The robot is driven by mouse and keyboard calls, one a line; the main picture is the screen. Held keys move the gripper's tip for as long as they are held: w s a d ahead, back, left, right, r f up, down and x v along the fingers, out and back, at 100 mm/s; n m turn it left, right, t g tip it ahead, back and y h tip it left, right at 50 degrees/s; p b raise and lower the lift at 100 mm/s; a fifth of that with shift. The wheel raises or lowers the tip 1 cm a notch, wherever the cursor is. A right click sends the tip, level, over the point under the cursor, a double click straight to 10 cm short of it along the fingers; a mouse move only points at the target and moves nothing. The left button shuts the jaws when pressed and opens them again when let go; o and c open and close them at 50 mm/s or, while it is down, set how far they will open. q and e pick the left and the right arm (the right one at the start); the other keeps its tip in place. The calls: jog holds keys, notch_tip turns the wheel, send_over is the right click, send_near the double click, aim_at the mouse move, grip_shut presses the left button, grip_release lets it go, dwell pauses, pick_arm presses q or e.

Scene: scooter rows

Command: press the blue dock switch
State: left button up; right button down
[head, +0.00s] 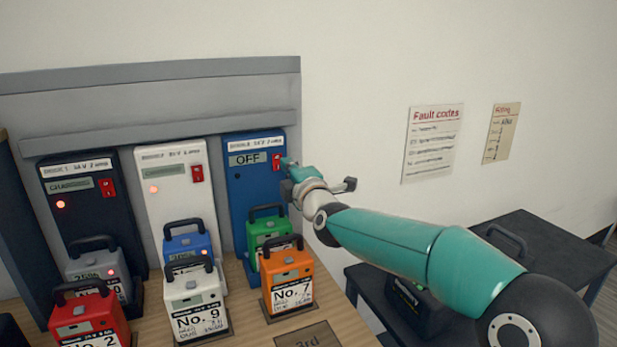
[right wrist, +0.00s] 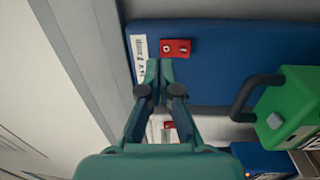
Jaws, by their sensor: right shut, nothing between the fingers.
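The blue dock (head: 247,185) stands at the right end of a row of three docks, and its display (head: 248,159) reads OFF. Its red switch (head: 277,162) is at the upper right of its face. My right gripper (head: 287,163) is shut and empty, its tips at or very close to the switch; I cannot tell if they touch. In the right wrist view the switch (right wrist: 175,48) shows just beyond the shut fingertips (right wrist: 159,66), on the blue face. My left gripper is not in view.
A black dock (head: 85,215) and a white dock (head: 175,200) stand to the left. Several battery packs, including an orange one (head: 287,278) and a green one (head: 268,232), stand before the docks. A dark table (head: 535,245) is at the right.

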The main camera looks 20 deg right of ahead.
jog(key=s+r, duration=0.1)
jog(key=s, duration=0.8)
jog(key=shift+d, duration=0.25)
